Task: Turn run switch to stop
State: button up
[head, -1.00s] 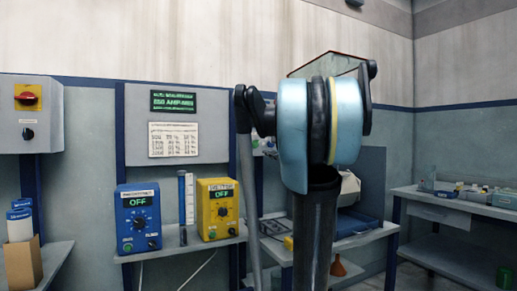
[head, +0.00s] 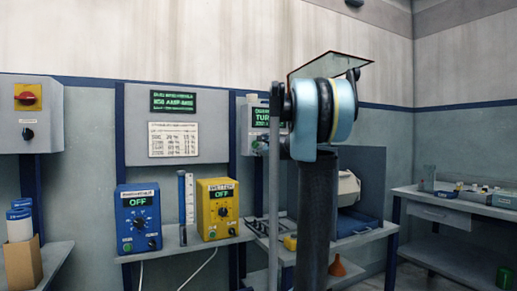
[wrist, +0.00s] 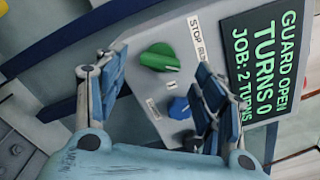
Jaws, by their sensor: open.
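The run switch is a green knob (wrist: 160,58) on a grey panel (wrist: 184,130), beside a label (wrist: 197,38) reading STOP and, partly covered, RUN. I cannot tell which word the knob points to. My gripper (wrist: 157,85) is open and empty in the wrist view, one finger on either side of the green knob in the picture; neither visibly touches it. The right finger overlaps a blue knob (wrist: 180,107) and part of the label. In the head view the green knob (head: 257,147) shows small beside my arm, which hides part of the panel.
A display (wrist: 262,65) on the panel reads GUARD OPEN, TURNS 0, JOB: 2 TURNS. A blue unit (head: 139,218) and a yellow unit (head: 218,208), both showing OFF, stand on a shelf. A cabinet (head: 25,98) with a red switch hangs at the left.

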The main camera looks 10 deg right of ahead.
aim_at(257, 144)
jog(key=shift+x, duration=2.15)
jog(key=shift+c, duration=0.3)
jog(key=c, duration=1)
